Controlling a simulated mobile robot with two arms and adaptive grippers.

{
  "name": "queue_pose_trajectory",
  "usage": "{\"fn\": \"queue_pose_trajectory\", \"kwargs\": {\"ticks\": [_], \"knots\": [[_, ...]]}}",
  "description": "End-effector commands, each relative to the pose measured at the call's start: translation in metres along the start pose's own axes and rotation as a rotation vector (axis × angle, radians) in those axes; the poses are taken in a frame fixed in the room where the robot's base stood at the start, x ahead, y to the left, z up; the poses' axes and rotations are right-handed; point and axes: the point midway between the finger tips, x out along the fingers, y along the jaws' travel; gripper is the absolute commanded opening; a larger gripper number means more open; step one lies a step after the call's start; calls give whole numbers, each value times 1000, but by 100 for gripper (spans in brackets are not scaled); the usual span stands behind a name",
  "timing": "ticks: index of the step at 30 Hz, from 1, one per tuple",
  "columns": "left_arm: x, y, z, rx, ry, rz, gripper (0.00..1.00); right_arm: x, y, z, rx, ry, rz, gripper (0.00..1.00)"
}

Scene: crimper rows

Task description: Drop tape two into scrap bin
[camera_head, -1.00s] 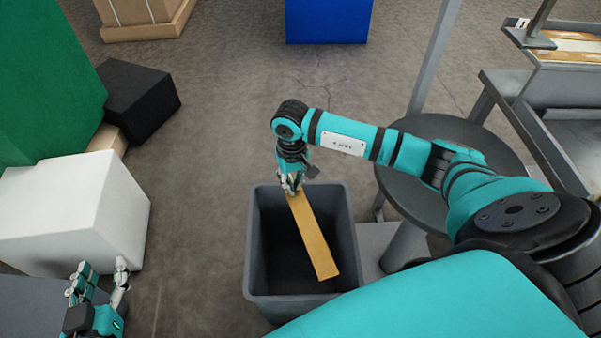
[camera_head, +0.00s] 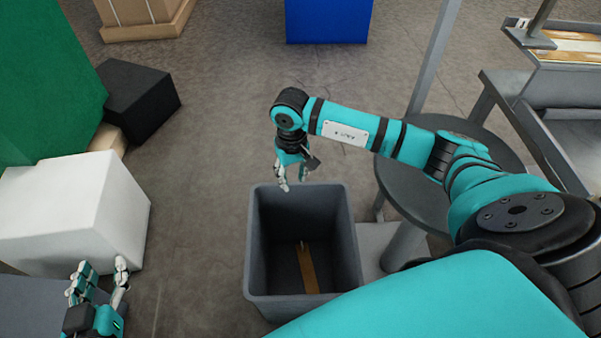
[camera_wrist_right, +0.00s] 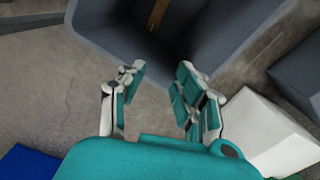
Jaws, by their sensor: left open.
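The tape (camera_head: 307,270), a long flat tan strip, lies inside the dark grey scrap bin (camera_head: 353,235), low down near the bin's floor. Part of the tape (camera_wrist_right: 157,14) also shows at the top of the right wrist view, inside the bin (camera_wrist_right: 100,42). My right gripper (camera_head: 293,186) is open and empty, above the bin's far left rim. Its spread fingers (camera_wrist_right: 160,85) show with nothing between them in the right wrist view. My left gripper (camera_head: 100,275) is open and empty at the lower left, well apart from the bin.
A white box (camera_head: 75,215) and a black box (camera_head: 140,100) stand at the left. A blue box (camera_head: 327,20) is at the back. A round dark stool (camera_head: 440,135) stands right of the bin. The floor (camera_head: 200,200) left of the bin is clear.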

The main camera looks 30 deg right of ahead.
Motion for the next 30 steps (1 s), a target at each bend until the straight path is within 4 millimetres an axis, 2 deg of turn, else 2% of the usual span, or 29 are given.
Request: {"fn": "queue_pose_trajectory", "kwargs": {"ticks": [1, 6, 12, 18, 30], "knots": [[0, 0, 0, 0, 0, 0, 41, -13, 0, -2, 0, 7, 0, 33], [0, 0, 0, 1, 0, 0, 41, -50, 0, -2, 1, 6, 0, 33], [0, 0, 0, 1, 0, 0, 41, -80, 0, -1, 0, 3, 0, 33], [0, 0, 0, 1, 1, 0, 41, -91, 0, 0, 1, 0, 1, 33], [0, 0, 0, 0, 1, -1, 41, -91, 0, 0, 1, 0, 1, 33]]}}
